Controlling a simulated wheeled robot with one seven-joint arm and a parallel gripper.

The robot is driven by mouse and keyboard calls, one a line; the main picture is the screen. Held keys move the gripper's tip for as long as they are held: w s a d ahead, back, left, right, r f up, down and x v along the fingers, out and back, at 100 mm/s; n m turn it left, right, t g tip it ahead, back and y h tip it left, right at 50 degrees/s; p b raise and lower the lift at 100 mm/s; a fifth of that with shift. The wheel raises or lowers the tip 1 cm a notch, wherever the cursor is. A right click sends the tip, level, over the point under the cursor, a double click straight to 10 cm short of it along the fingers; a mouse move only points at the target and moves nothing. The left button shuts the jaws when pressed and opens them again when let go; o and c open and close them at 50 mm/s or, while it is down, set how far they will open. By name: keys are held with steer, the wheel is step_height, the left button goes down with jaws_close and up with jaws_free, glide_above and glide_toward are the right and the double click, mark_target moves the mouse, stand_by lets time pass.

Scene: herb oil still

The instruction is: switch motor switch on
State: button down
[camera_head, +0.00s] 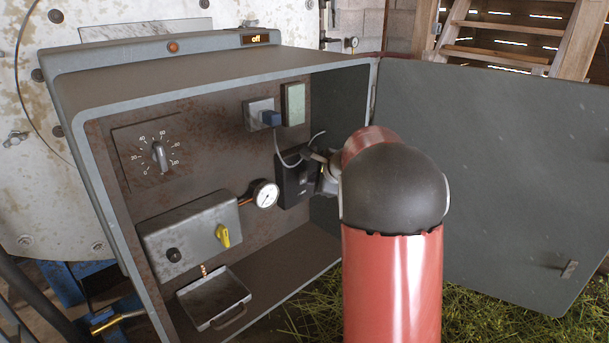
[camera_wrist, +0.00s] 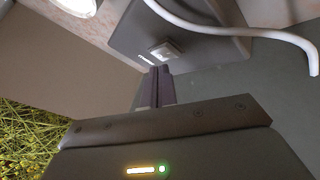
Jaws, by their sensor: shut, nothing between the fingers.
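The likely motor switch is a small light rocker (camera_wrist: 166,51) on a dark box, in the wrist view. A white label lies beside the rocker. In the head view the dark box (camera_head: 294,184) is on the right part of the cabinet's back panel, partly hidden by my arm. My gripper (camera_wrist: 158,71) is shut and empty, its fingertips close to the rocker. I cannot tell whether they touch it. A small display (camera_head: 256,38) on top of the cabinet reads "off".
A pale cable (camera_wrist: 235,31) crosses near the dark box. The cabinet door (camera_head: 500,170) stands open at right.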

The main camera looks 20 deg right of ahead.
steer(key=shift+w, duration=0.1)
stand_by(0.3)
steer(key=shift+w+a, duration=0.15)
steer(key=shift+w, duration=0.15)
steer(key=shift+w+a+r, duration=0.1)
steer(key=shift+w, duration=0.15)
stand_by(0.5)
stand_by(0.4)
steer(key=shift+s+d, duration=0.25)
steer(key=shift+s, duration=0.45)
steer(key=shift+s+d+f+b, duration=0.15)
steer(key=shift+s+d+b, duration=0.15)
steer(key=shift+s+b, duration=0.35)
steer(key=shift+s+d+f+b, duration=0.1)
steer(key=shift+s+d+b, duration=0.2)
steer(key=shift+s, duration=0.6)
steer(key=shift+s+d+f+b, duration=0.15)
steer(key=shift+s+d+b, duration=0.1)
steer(key=shift+s+b, duration=0.4)
steer(key=shift+s, duration=0.1)
